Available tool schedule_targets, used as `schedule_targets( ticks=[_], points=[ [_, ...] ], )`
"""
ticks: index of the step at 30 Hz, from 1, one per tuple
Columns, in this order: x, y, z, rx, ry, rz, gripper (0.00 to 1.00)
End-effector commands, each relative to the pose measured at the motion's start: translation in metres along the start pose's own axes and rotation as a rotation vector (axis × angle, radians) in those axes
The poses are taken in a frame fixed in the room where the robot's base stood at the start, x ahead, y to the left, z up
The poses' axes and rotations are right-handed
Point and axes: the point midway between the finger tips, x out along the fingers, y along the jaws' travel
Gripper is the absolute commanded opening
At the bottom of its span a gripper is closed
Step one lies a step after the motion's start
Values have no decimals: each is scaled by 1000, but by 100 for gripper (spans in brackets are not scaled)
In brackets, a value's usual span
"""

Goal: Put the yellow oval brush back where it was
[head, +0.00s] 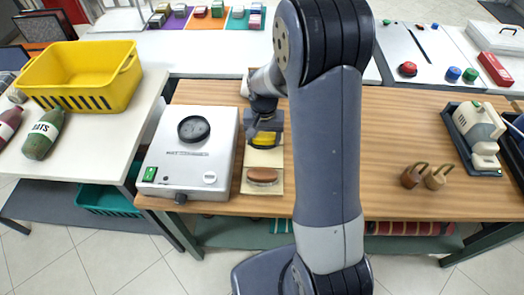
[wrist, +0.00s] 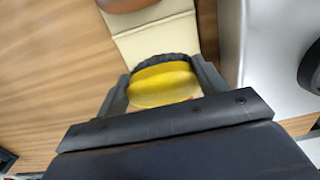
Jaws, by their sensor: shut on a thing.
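The yellow oval brush (wrist: 163,84) with dark bristles is between the two fingers of my gripper (wrist: 163,85) in the wrist view. My gripper is shut on it. In the head view the yellow brush (head: 265,139) shows under my gripper (head: 266,128), over the far part of a cream board (head: 262,158). I cannot tell whether the brush touches the board. A brown oval brush (head: 263,176) lies on the near end of the board; its edge also shows at the top of the wrist view (wrist: 125,4).
A white boxy device (head: 160,172) with a dark round dial stands just left of the board. Two small brown handled items (head: 424,177) and a cream machine in a dark tray (head: 476,135) are to the right. Bare wooden table (head: 400,125) lies between.

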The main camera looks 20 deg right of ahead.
Motion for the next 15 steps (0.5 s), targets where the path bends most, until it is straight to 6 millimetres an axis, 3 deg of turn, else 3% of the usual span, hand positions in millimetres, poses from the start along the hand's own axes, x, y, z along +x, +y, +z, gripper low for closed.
schedule_targets(
  ticks=[15],
  points=[
    [55, 0, 0, -2, 0, 0, 46]
  ],
)
